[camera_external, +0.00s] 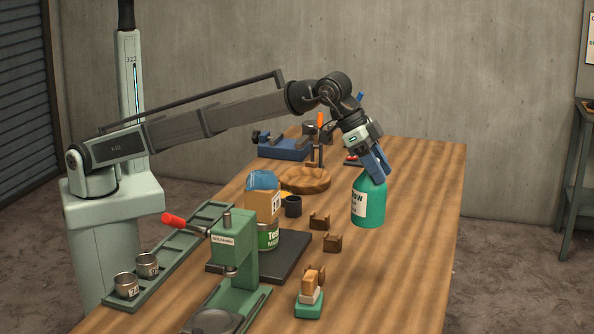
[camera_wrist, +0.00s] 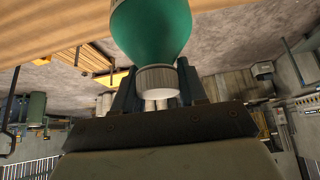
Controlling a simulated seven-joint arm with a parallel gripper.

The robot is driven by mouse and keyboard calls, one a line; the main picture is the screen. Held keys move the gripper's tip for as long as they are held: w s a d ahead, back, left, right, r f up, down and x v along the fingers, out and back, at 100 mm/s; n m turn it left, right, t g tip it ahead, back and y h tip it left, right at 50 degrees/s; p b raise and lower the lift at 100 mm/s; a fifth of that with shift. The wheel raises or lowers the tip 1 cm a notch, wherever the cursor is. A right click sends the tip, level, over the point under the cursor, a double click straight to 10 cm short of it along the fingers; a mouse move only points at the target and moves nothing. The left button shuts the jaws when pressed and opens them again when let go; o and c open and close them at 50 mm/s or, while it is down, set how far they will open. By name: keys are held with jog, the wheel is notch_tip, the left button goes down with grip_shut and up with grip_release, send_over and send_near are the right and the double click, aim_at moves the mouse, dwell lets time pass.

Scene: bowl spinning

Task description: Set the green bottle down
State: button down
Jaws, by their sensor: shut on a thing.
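The green bottle (camera_external: 369,203) has a pale label and is at the right part of the wooden table, upright or nearly so. My gripper (camera_external: 377,166) has blue fingers and is shut on the bottle's neck from above. In the wrist view the green bottle (camera_wrist: 150,30) shows with its pale cap (camera_wrist: 157,80) between the fingers of my gripper (camera_wrist: 157,92). The bottle's base looks close to the tabletop, but I cannot tell if it touches.
The wooden table (camera_external: 400,280) is clear in front and right of the bottle. Small brown blocks (camera_external: 332,243) stand to its left. A green press (camera_external: 235,255), a dark plate, a can and a round wooden board (camera_external: 308,181) are further left. A blue vise (camera_external: 285,148) stands behind.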

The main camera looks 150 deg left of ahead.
aim_at(376, 220)
jog(key=shift+f, duration=6.4)
jog(key=c, duration=0.6)
grip_release()
jog(key=shift+f, duration=0.15)
jog(key=v, duration=1.2)
